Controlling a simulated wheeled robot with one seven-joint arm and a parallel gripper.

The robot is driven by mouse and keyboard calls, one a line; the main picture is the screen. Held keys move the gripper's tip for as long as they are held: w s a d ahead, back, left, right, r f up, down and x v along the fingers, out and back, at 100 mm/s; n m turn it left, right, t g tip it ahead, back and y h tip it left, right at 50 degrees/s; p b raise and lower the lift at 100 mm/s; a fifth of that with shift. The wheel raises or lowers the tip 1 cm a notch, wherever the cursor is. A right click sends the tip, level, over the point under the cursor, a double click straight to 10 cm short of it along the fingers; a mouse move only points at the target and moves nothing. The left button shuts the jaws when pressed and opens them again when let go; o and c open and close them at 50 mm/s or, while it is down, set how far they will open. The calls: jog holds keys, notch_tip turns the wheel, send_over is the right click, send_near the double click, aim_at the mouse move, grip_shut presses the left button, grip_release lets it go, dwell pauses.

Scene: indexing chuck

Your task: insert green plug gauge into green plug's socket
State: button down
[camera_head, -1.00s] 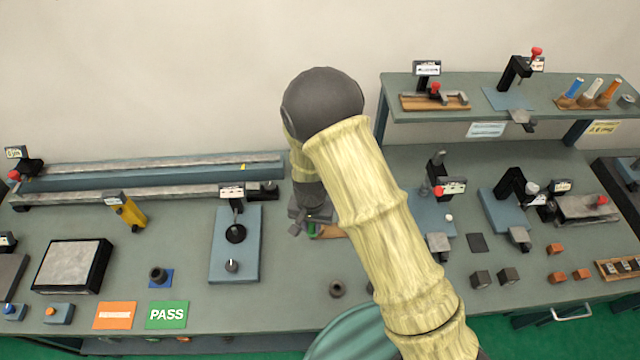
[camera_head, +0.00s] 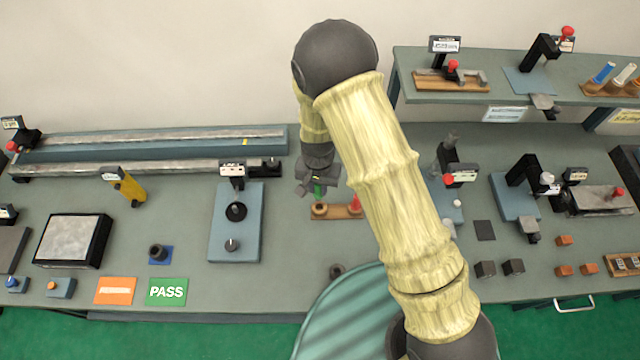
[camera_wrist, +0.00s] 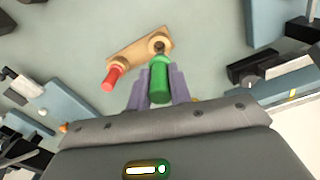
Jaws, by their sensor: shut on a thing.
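My gripper (camera_wrist: 159,88) is shut on the green plug gauge (camera_wrist: 159,82), with a finger on each side of it in the wrist view. A red plug (camera_wrist: 112,77) stands at the stand's other end. In the head view the green plug (camera_head: 318,190) hangs under my gripper (camera_head: 318,186), over the left socket (camera_head: 320,209) of the stand; the red plug (camera_head: 354,202) is to its right.
A blue-based gauge stand (camera_head: 236,222) is left of the wooden stand. My arm hides part of the bench on the right. A dark ring (camera_head: 336,271) lies in front. A shelf (camera_head: 490,98) with more gauges is at the back right.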

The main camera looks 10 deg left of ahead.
aim_at(319, 194)
jog(key=shift+w+d+f+b, duration=0.15)
jog(key=shift+f+b, duration=0.6)
jog(key=shift+f, duration=0.4)
jog(key=shift+w+a+f+b, duration=0.1)
jog(key=shift+f+b, duration=0.65)
jog(key=shift+f, duration=0.5)
jog(key=shift+f+b, duration=1.6)
jog(key=shift+f, duration=0.45)
dwell(2.0)
dwell(1.0)
jog(key=c, duration=1.2)
grip_release()
